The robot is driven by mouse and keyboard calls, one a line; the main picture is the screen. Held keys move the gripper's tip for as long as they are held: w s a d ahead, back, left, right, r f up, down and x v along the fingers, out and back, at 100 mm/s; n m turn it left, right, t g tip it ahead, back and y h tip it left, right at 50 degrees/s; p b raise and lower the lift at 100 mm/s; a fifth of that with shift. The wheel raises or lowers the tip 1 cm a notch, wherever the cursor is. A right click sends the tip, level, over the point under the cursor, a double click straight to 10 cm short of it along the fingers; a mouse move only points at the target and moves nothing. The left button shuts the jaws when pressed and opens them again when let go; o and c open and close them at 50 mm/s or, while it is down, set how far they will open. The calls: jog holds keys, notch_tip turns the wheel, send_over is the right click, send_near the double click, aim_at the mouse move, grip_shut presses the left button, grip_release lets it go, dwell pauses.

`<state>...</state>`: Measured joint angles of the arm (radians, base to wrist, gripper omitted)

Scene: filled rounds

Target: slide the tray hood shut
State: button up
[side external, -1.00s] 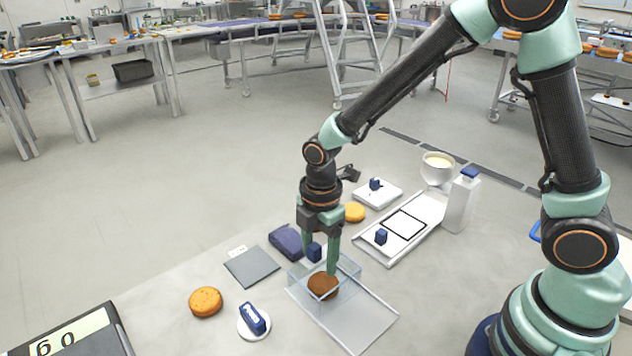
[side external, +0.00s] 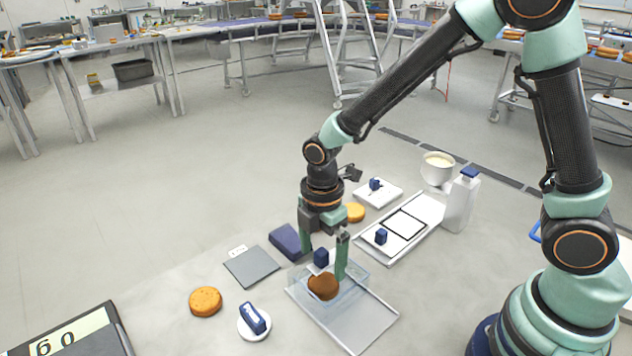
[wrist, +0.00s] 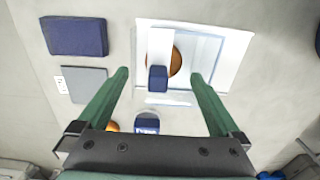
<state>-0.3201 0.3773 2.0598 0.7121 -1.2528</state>
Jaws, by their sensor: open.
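The tray (side external: 362,326) is a flat pale metal sheet lying on the table. A clear hood (side external: 358,276) stands over its far part, with the near part bare. A dark blue knob (side external: 321,258) rises from the hood; it also shows in the wrist view (wrist: 157,78). A brown round (side external: 323,287) sits on the tray, seen through the clear hood. My gripper (side external: 324,265) is open, its green fingers on either side of the knob. In the wrist view my gripper (wrist: 159,75) shows a gap between each finger and the knob.
A navy pouch (side external: 287,241) and a grey pad (side external: 251,267) lie left of the hood. An orange round (side external: 205,301) and a white dish with a blue item (side external: 254,320) lie front left. A second tray (side external: 372,245), a white bottle (side external: 461,202) and a bowl (side external: 437,170) stand behind right.

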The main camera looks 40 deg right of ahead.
jog(key=shift+w+r, duration=0.15)
jog(key=shift+r, duration=2.85)
jog(key=shift+d, duration=0.1)
jog(key=shift+d+r+m, duration=0.15)
jog(key=shift+r+m, duration=0.15)
jog(key=shift+r, duration=0.05)
jog(key=s+d+r+m+t, duration=0.5)
jog(key=d+r+m, duration=0.6)
jog(key=m, duration=0.6)
jog(key=shift+s+r+t, duration=0.3)
jog(key=shift+s, duration=0.65)
